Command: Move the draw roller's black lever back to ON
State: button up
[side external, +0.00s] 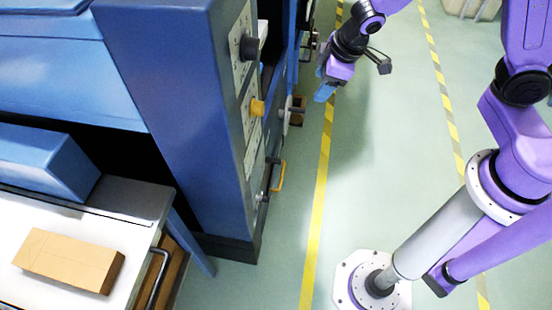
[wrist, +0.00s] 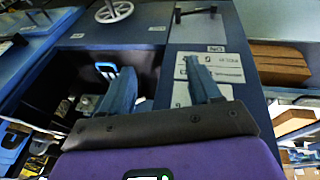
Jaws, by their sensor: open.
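A black lever (wrist: 196,12) with a bar-shaped handle shows at the top of the wrist view, on the blue machine face. A small white label (wrist: 216,49) below it reads ON upside down. My gripper (wrist: 160,68) is open, its two blue fingers apart with nothing between them. The lever lies beyond the fingertips, above the right finger in the picture, and is not touched. In the side view my gripper (side external: 325,88) hangs beside the machine, clear of its face. I cannot make out the lever surely in the side view.
A white handwheel (wrist: 114,11) is left of the lever. A white plate (wrist: 228,68) lies behind the right finger. In the side view, black (side external: 250,47) and yellow (side external: 257,107) knobs stick out of the near panel. The green floor (side external: 400,150) beside the machine is free.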

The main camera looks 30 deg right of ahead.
jog(key=w+f, duration=0.5)
jog(key=m+g+y, duration=0.2)
jog(key=g+y, duration=0.1)
jog(key=y, duration=0.1)
send_over(275, 161)
jog(key=s+d, duration=0.2)
jog(key=d, duration=0.6)
notch_tip(275, 161, down, 16)
jog(key=x, duration=1.1)
jog(key=a+x, duration=0.1)
jog(key=x, duration=0.5)
jog(key=shift+w+r, duration=0.25)
grip_shut()
